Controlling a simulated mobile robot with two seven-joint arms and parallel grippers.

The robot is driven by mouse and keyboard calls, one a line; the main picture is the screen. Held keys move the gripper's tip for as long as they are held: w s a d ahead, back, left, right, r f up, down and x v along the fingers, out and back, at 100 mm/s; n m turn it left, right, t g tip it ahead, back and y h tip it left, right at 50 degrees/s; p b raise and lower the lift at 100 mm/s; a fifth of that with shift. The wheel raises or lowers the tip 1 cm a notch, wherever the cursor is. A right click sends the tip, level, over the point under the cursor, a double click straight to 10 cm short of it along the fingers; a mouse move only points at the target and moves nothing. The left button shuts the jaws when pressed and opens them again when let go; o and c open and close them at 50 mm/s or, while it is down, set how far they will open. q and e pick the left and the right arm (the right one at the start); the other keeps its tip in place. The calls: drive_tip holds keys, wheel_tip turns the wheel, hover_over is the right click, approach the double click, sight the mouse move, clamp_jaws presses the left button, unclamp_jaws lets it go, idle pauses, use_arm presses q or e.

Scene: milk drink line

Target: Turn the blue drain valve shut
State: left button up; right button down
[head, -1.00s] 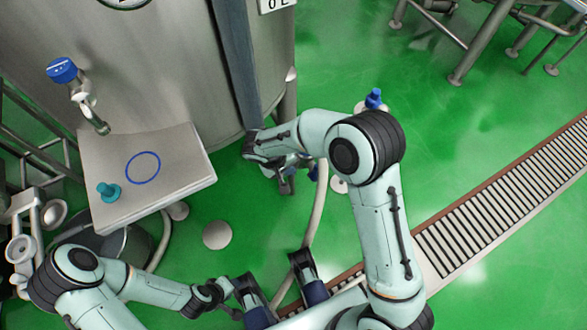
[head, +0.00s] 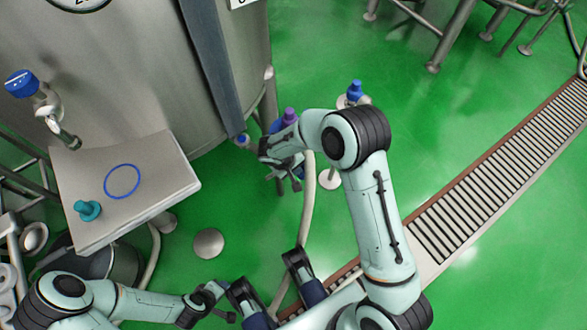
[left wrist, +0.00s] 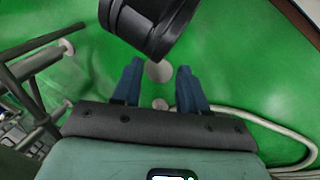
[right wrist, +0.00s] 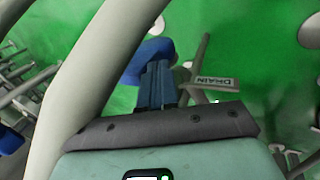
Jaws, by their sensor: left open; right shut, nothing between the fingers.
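The blue drain valve handle (right wrist: 150,50) shows in the right wrist view as a thick curved blue piece directly beyond my right fingertips. A tag reading DRAIN (right wrist: 212,83) lies just right of the fingers. My right gripper (right wrist: 158,70) is shut with nothing between its fingers, close to the handle; I cannot tell whether they touch. In the head view, my right gripper (head: 290,180) is beside the tank's lower right side, and blue parts (head: 276,126) show partly hidden behind my right wrist. My left gripper (left wrist: 158,72) is open and empty, low over the floor.
The steel tank (head: 130,70) stands behind a side plate (head: 150,185) with a blue ring and teal knob (head: 88,210). A pale hose (head: 307,205) runs along the floor by my right gripper. A blue-topped post (head: 355,92) stands right; a drain grate (head: 490,185) crosses the floor.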

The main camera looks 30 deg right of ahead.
use_arm(q)
drive_tip(key=shift+r, duration=0.1)
use_arm(e)
drive_tip(key=shift+d+r+y+p, duration=0.4)
drive_tip(key=shift+d+y+p, duration=0.25)
drive_tip(key=shift+d+y, duration=0.2)
drive_tip(key=shift+w+d, duration=0.1)
drive_tip(key=shift+d, duration=0.3)
use_arm(q)
drive_tip(key=shift+s+d+r+g, duration=0.15)
drive_tip(key=shift+s+d+r, duration=0.1)
drive_tip(key=shift+s, duration=0.15)
drive_tip(key=shift+s+d+r+g, duration=0.15)
drive_tip(key=shift+s+r, duration=0.1)
drive_tip(key=shift+s, duration=0.15)
use_arm(e)
drive_tip(key=shift+a+r, duration=0.1)
drive_tip(key=shift+a, duration=0.05)
